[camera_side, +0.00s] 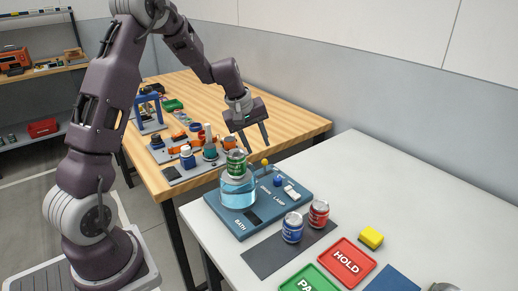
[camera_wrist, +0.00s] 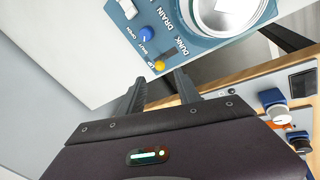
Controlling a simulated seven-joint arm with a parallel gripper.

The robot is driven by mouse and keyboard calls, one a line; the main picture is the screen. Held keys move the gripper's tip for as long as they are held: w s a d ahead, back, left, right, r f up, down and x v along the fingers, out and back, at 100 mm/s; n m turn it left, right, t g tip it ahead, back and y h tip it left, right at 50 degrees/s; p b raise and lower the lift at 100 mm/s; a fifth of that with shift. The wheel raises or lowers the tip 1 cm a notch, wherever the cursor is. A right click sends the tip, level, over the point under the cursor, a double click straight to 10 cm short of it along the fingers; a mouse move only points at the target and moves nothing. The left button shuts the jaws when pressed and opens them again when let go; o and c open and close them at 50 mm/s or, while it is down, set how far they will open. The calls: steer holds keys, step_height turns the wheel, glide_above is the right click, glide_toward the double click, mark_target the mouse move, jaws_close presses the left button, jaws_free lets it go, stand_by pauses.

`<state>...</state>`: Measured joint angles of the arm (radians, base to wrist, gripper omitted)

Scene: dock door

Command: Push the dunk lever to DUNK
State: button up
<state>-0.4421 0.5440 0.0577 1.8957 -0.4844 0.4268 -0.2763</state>
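The dunk lever (camera_wrist: 159,66) has a yellow knob in a short dark slot on the blue bath panel (camera_side: 218,218). In the wrist view its knob is by the end marked UP, beside the DUNK label. The yellow knob (camera_side: 265,161) also shows in the side view, behind the glass bath (camera_side: 238,190). A green can (camera_side: 236,163) sits at the top of the bath, above the blue liquid. My gripper (camera_side: 255,141) hangs above and behind the lever, with its fingers apart and nothing between them. In the wrist view the fingertips (camera_wrist: 159,82) lie just below the knob; contact is not clear.
A blue drain knob (camera_side: 278,181) and a white lamp switch (camera_side: 291,191) are on the panel. A blue can (camera_side: 292,227) and a red can (camera_side: 318,214) stand in front. A yellow block (camera_side: 371,237) and a red HOLD tray (camera_side: 347,261) are at right.

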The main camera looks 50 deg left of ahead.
mark_target(265, 160)
steer(key=w+m+g, duration=0.1)
steer(key=m, duration=0.4)
steer(key=w+m+g, duration=0.1)
steer(key=m, duration=0.5)
steer(key=w+m+g, duration=0.1)
steer(key=m, duration=0.5)
steer(key=shift+w+d+r+g, duration=0.15)
steer(key=shift+w+d+g, duration=0.05)
steer(key=shift+d+g, duration=0.1)
steer(key=shift+s+a+m, duration=0.1)
steer(key=shift+a+m, duration=0.2)
steer(key=shift+m, duration=0.1)
step_height(265, 160, down, 7)
steer(key=shift+r, duration=0.1)
